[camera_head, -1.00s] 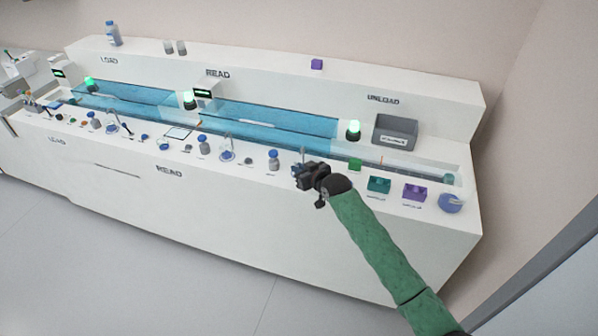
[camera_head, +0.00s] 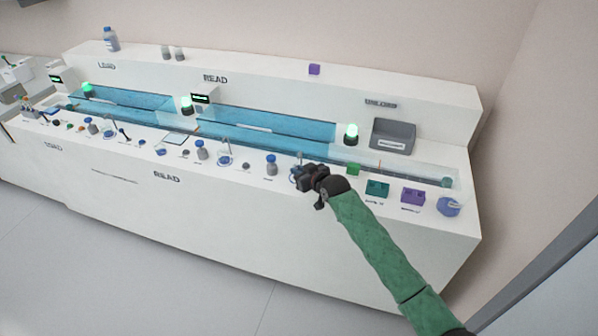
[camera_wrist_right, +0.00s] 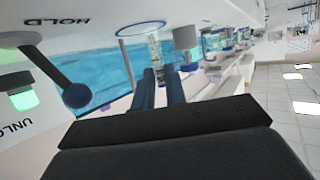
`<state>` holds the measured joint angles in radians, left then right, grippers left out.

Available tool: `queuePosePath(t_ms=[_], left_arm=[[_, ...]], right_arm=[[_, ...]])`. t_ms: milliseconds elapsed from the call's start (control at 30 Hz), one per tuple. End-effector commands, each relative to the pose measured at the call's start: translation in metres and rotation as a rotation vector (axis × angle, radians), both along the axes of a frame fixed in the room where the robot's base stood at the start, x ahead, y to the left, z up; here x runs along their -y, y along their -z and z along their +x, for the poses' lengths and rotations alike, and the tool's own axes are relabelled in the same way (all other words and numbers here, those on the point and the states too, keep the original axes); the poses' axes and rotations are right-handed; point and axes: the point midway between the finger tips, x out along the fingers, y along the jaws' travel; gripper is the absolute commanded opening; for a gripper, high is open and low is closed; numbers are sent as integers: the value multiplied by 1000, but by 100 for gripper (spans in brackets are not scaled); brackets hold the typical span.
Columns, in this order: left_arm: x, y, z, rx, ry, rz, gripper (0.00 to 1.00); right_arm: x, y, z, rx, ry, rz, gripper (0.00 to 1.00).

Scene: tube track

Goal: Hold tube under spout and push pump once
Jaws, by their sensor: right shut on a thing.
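My right gripper (camera_head: 302,178) is at the counter's front part, right of the READ section, and covers much of the station there. In the right wrist view its two blue fingers (camera_wrist_right: 163,88) are shut on a clear tube (camera_wrist_right: 155,50). The tube's far end lies over or inside a blue-rimmed ring (camera_wrist_right: 124,31); I cannot tell which. A thin metal rod (camera_wrist_right: 127,64), perhaps the spout's, stands close beside the tube. A dark lever with a blue ball (camera_wrist_right: 76,95) is apart from the fingers, on the left. Which part is the pump is unclear. My left gripper is not in view.
A grey bottle (camera_head: 271,166) stands just left of the right gripper; it also shows in the right wrist view (camera_wrist_right: 185,38). A clear-walled channel (camera_head: 400,172) runs behind.

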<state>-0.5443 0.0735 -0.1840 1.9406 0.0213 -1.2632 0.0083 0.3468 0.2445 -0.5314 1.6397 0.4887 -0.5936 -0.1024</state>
Motion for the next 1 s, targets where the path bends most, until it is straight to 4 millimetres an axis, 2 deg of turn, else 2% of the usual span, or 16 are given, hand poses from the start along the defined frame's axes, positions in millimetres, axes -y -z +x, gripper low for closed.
queuePosePath(t_ms=[1000], left_arm=[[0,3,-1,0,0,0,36]], right_arm=[[5,0,15,0,0,0,0]])
